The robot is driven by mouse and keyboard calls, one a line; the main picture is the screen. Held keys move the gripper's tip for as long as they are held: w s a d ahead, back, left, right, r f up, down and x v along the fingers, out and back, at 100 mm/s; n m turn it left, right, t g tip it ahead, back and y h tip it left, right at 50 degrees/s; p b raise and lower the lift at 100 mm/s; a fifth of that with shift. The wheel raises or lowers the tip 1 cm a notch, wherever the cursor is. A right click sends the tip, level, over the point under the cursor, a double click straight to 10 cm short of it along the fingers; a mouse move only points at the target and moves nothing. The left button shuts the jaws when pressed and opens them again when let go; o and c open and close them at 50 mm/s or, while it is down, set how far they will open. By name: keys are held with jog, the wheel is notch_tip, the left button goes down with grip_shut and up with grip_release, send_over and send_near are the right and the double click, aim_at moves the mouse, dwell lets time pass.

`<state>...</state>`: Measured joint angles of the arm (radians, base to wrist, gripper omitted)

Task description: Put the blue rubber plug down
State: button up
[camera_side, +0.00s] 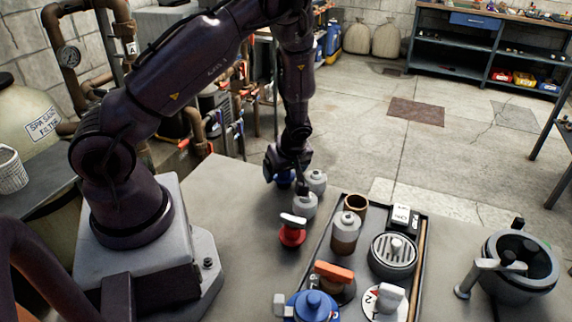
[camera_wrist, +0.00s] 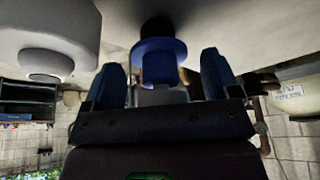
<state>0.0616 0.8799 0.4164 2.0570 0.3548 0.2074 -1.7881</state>
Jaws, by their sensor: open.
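The blue rubber plug (camera_wrist: 160,62) stands between the two fingers of my gripper (camera_wrist: 161,78) in the wrist view. It has a wide blue collar with a dark part beyond it, toward the table. Both fingers stand apart, with a visible gap on each side of the plug. In the side view the blue plug (camera_side: 284,180) is on the grey table under my gripper (camera_side: 287,163), partly hidden by it.
Two grey capped things, a rear one (camera_side: 317,181) and a front one (camera_side: 305,206), stand close right of my gripper. A red valve piece (camera_side: 292,234) is nearer the camera. A tray (camera_side: 334,232) with several fittings lies right. The table left of the plug (camera_side: 215,180) is clear.

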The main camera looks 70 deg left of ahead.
jog(key=s+d+r+m+t+h, duration=0.2)
jog(key=d+r+m, duration=0.35)
jog(key=r, duration=0.65)
jog(key=s+d+r+m+t+h, duration=0.15)
jog(key=d+r+m, duration=0.4)
jog(key=r, duration=0.75)
jog(key=s+d+r+m+t+h, duration=0.1)
jog(key=s+d+r+m+t, duration=0.1)
jog(key=s+d+r+m, duration=0.4)
jog(key=s+m, duration=0.1)
jog(key=s, duration=0.2)
jog(key=shift+r+m, duration=0.35)
jog(key=shift+m, duration=0.05)
